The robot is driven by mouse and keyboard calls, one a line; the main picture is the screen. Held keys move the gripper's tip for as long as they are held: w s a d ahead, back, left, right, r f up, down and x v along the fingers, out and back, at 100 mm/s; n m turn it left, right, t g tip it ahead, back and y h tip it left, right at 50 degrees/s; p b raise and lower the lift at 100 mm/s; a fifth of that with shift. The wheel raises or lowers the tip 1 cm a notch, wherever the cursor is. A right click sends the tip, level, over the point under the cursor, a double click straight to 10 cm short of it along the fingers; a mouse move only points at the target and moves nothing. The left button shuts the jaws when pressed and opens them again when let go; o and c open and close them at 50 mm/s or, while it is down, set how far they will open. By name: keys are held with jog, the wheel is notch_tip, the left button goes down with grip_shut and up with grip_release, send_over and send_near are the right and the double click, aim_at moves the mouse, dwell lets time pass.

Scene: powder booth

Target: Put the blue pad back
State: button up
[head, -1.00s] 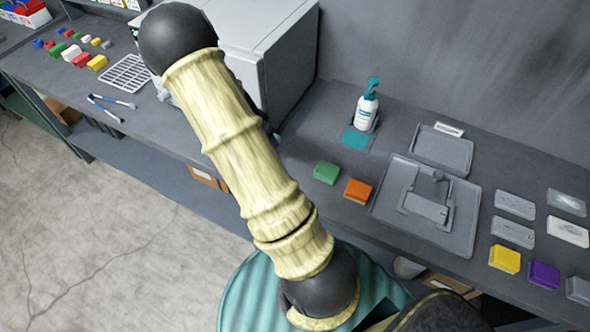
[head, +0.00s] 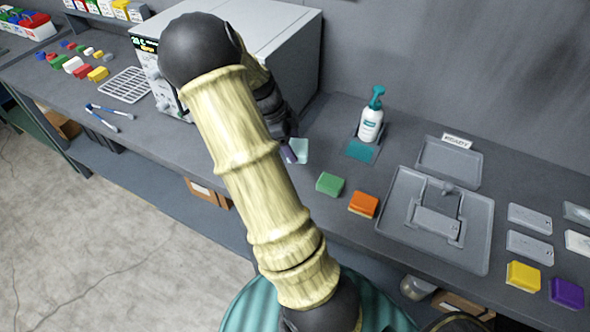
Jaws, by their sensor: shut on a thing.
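My gripper (head: 291,143) is partly hidden behind my own pale ribbed arm, above the bench just in front of the grey box-shaped machine. It is shut on a small flat thing (head: 300,151) with pale blue and lilac faces. The arm covers part of it, so I cannot tell for sure that it is the blue pad. On the bench to its right, a green pad (head: 330,184) and an orange pad (head: 363,204) lie side by side. A yellow pad (head: 523,276) and a purple pad (head: 566,293) lie at the lower right.
A pump bottle (head: 371,122) stands behind a teal patch (head: 362,151). A grey tray (head: 394,213) with a fixture and a READY-labelled tray (head: 449,162) are to the right. The grey machine (head: 290,45), a white rack (head: 125,85) and blue-handled tongs (head: 109,112) are left.

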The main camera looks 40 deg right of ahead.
notch_tip(320, 180, down, 5)
jog(key=shift+p, duration=0.3)
jog(key=shift+f+p, duration=0.3)
jog(key=shift+f, duration=1.6)
jog(key=o, duration=1)
jog(key=shift+f, duration=0.1)
jog(key=b+v, duration=0.2)
jog(key=v, duration=1)
jog(key=shift+a, duration=0.1)
